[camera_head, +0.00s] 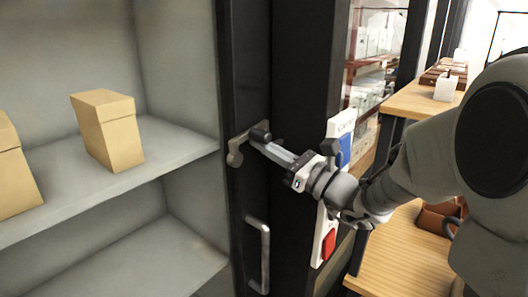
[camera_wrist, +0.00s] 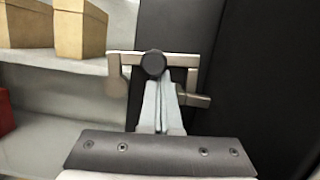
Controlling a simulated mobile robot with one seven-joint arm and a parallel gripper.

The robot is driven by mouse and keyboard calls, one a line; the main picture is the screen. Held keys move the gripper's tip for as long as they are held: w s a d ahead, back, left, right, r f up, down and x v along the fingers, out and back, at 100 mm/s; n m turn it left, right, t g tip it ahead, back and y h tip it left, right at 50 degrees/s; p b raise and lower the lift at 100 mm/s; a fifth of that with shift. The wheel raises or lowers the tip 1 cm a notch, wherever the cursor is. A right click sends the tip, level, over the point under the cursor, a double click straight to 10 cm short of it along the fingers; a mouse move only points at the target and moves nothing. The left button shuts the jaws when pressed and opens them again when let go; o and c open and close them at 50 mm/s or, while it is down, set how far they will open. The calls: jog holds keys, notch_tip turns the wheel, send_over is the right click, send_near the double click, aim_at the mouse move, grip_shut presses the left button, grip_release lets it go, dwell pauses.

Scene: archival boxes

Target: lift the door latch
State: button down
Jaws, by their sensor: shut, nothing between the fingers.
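The door latch (camera_head: 236,150) is a grey metal lever with a dark round knob, set on the dark door frame beside the shelves. It also shows in the wrist view (camera_wrist: 122,62), as a horizontal bar with the round black knob (camera_wrist: 153,64) at its middle. My gripper (camera_head: 268,147) reaches in from the right, with its pale fingers at the knob. In the wrist view my gripper (camera_wrist: 157,84) has its fingers together, tips right below the knob and bar. Nothing shows between the fingers. I cannot tell whether the tips touch the latch.
A vertical grey pull handle (camera_head: 264,255) sits below the latch. Tan archival boxes (camera_head: 108,130) stand on the grey shelf (camera_head: 175,150) at left. A sign panel with a red block (camera_head: 329,244) is behind my arm, and a wooden table (camera_head: 405,255) stands at right.

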aim_at(267, 142)
jog(key=n+g+b, duration=0.1)
jog(key=n+b, duration=0.1)
jog(key=n, duration=0.1)
jog(key=s+r+n+g+b, duration=0.1)
jog(key=n+b, duration=0.2)
jog(key=a+r+n+g+y+b, duration=0.1)
jog(key=n+b, duration=0.2)
jog(key=n, duration=0.1)
jog(key=shift+s+a+r, duration=0.1)
jog(key=shift+s+r, duration=0.05)
jog(key=shift+s, duration=0.15)
jog(key=n+b, duration=0.1)
jog(key=s+n+g+b, duration=0.1)
jog(key=n+b, duration=0.1)
jog(key=a+r+n+b, duration=0.1)
jog(key=shift+s, duration=0.15)
jog(key=n+b, duration=0.1)
jog(key=s+a+n+b, duration=0.1)
jog(key=n+b, duration=0.1)
jog(key=n+g+h+b, duration=0.1)
jog(key=n+b, duration=0.1)
jog(key=shift+s+a+r, duration=0.2)
jog(key=shift+s+r, duration=0.15)
jog(key=shift+s, duration=0.05)
